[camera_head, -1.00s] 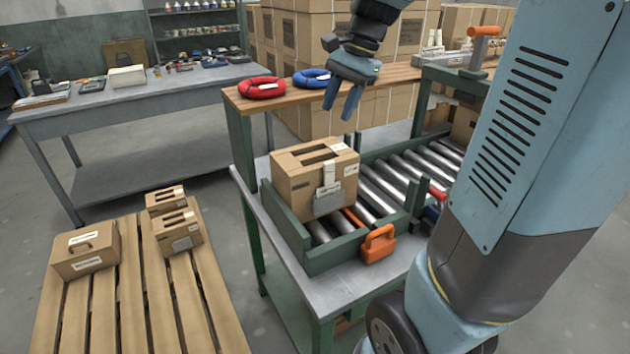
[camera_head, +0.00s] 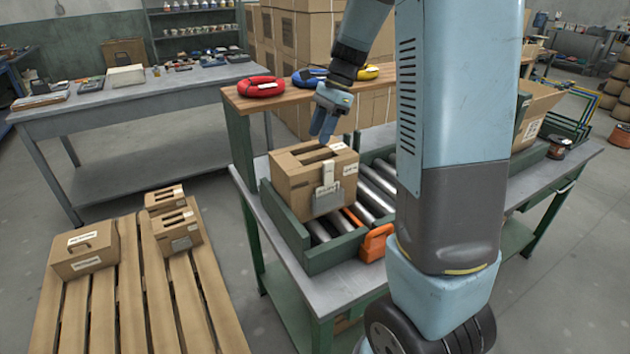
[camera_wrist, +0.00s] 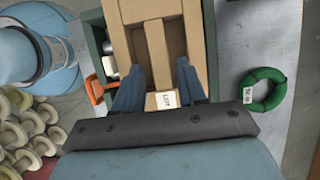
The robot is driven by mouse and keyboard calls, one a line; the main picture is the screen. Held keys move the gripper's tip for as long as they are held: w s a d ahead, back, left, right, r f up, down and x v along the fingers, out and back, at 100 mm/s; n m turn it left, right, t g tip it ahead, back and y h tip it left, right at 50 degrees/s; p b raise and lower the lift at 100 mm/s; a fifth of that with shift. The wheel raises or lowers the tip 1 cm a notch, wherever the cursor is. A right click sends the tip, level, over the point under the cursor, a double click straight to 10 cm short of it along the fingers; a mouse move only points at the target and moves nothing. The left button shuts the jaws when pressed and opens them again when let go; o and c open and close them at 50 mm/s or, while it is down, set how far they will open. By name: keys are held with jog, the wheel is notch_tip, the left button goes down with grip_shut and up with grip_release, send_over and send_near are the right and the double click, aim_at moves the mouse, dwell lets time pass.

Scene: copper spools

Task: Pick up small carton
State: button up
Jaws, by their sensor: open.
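A brown carton (camera_head: 298,190) with a slotted top and a pale label plate on its front sits at the near end of the roller conveyor on the workbench. My gripper (camera_head: 321,138) hangs just above this carton, fingers pointing down, open and empty. In the wrist view the open fingers (camera_wrist: 159,66) straddle the view of the carton top (camera_wrist: 197,38); contact cannot be told. Three other cartons stand on the wooden pallet at lower left: a wider one (camera_head: 84,255), a small one (camera_head: 178,236) and a smaller one behind it (camera_head: 164,203).
Green side rails (camera_head: 285,222) flank the carton, with an orange handle-like part (camera_head: 376,243) beside them. A red coil (camera_head: 261,87) and a blue coil (camera_head: 309,77) lie on the wooden shelf behind. A green coil (camera_wrist: 262,90) lies right in the wrist view. The pallet (camera_head: 133,300) has free room.

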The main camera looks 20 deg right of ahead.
aim_at(314, 153)
jog(key=shift+d+x, duration=0.15)
jog(key=shift+x, duration=1.65)
jog(key=shift+d+x, duration=0.1)
jog(key=shift+x, duration=1.75)
jog(key=shift+f, duration=0.1)
grip_shut()
